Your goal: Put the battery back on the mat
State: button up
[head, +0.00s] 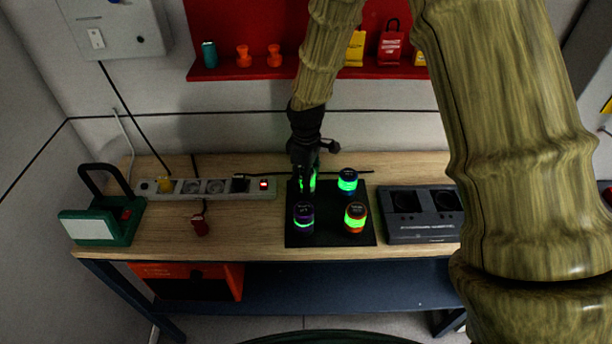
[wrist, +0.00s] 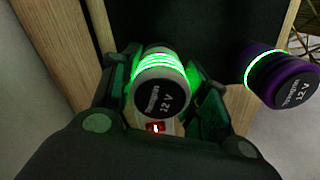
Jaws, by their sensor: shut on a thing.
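The held battery (wrist: 160,100) is grey with a glowing green band and a dark end marked 12 V. My gripper (wrist: 163,88) is shut around it, with one finger on each side. In the head view my gripper (head: 306,170) is at the back left of the black mat (head: 330,238), and only the green glow of the held battery (head: 308,183) shows. I cannot tell whether this battery touches the mat. A purple battery (head: 304,216), an orange battery (head: 355,217) and a blue battery (head: 348,181) stand on the mat. The purple battery (wrist: 280,78) is at right in the wrist view.
A dark charger (head: 422,228) with two wells sits right of the mat. A power strip (head: 215,188) with a lit red switch lies behind left. A red shelf (head: 270,72) is on the wall.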

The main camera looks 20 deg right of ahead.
jog(key=shift+s+f, duration=0.1)
jog(key=shift+f, duration=0.15)
jog(key=o, duration=1.4)
jog(key=shift+r+b, duration=2.15)
jog(key=shift+r, duration=3.95)
jog(key=shift+r, duration=0.1)
